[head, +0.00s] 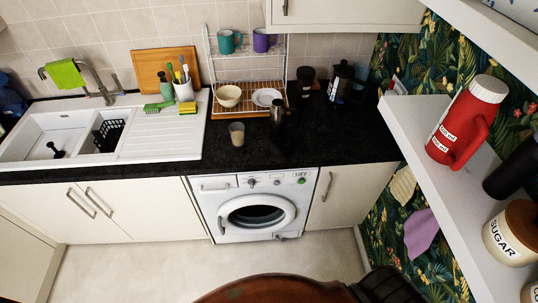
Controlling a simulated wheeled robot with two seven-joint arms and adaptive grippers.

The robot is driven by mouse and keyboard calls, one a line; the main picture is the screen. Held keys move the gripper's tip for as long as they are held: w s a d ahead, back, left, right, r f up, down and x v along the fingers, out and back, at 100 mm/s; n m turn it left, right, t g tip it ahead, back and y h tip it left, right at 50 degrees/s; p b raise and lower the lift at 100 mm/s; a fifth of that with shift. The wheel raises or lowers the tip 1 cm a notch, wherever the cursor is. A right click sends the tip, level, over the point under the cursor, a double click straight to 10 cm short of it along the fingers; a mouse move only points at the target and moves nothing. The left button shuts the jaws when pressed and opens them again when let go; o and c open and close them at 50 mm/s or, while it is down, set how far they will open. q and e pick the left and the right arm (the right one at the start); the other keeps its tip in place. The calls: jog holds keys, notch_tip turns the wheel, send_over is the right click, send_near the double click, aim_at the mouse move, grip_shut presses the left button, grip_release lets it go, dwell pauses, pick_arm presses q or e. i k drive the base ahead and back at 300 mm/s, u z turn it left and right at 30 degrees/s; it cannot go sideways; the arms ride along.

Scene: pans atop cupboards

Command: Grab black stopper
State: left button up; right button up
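A small black stopper (55,150) lies in the left basin of the white sink (20,152), at the far left of the head view. It looks tilted, with a narrow upper part and a wider base. Neither of my grippers can be made out in the head view.
A black basket (108,135) stands in the right basin, under the tap (98,85) with a green cloth (65,74). A cup (236,134) and a dark pot (283,118) stand on the black counter. A brown rounded surface (275,290) shows at the bottom edge.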

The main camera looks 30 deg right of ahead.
aim_at(287, 147)
jog(key=u, duration=3.2)
jog(key=i, duration=0.1)
jog(key=z, duration=2.35)
jog(key=i, duration=1.05)
jog(key=z, duration=1)
jog(key=i, duration=0.85)
jog(key=z, duration=1.1)
jog(key=i, duration=0.2)
jog(key=z, duration=0.1)
